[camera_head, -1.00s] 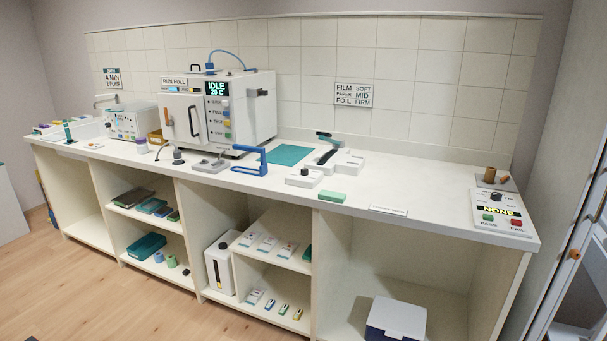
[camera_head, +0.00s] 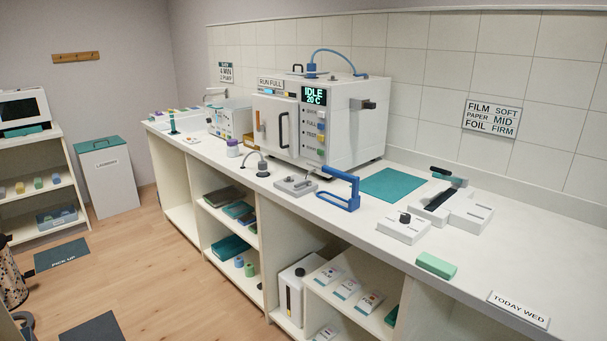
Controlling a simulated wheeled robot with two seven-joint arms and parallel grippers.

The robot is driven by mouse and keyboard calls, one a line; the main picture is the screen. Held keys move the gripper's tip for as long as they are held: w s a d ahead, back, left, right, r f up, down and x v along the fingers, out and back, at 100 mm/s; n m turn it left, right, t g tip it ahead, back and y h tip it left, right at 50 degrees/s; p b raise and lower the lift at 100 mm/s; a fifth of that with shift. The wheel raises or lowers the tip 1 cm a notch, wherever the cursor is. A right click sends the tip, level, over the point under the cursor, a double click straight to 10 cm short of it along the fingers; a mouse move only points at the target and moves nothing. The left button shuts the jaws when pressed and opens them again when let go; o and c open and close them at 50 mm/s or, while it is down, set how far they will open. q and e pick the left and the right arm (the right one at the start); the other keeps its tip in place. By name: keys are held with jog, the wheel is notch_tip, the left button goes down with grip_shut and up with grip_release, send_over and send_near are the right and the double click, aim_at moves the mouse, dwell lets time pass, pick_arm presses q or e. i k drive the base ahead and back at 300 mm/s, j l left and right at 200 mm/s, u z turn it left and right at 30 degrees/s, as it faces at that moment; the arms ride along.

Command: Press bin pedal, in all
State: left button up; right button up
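A white bin (camera_head: 108,178) with a teal lid and a "LAUNDRY" label stands on the floor at the left, between a shelf unit and the long counter. Its lid looks closed. I cannot make out a pedal on it at this distance. Neither of my grippers shows in the head view.
A long white counter (camera_head: 370,232) with a steriliser-like machine (camera_head: 325,118) runs along the right. A shelf unit (camera_head: 42,180) stands at the far left. A "PICK UP" floor mat (camera_head: 62,255) lies before it. A speckled object (camera_head: 12,280) is at the left edge.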

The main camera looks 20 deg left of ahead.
aim_at(28, 274)
jog(key=i+u, duration=0.2)
jog(key=u, duration=0.3)
jog(key=i+u, duration=0.2)
jog(key=u, duration=0.3)
jog(key=i+l+u, duration=0.15)
jog(key=u, duration=0.35)
jog(key=i+u, duration=0.2)
jog(key=u, duration=0.2)
jog(key=i+l+u, duration=0.15)
jog(key=u, duration=0.25)
jog(key=i+l+u, duration=0.15)
jog(key=u, duration=0.25)
jog(key=i+l+u, duration=0.15)
jog(key=l+u, duration=0.25)
jog(key=i+l+u, duration=0.3)
jog(key=l+u, duration=0.25)
jog(key=i+l, duration=0.05)
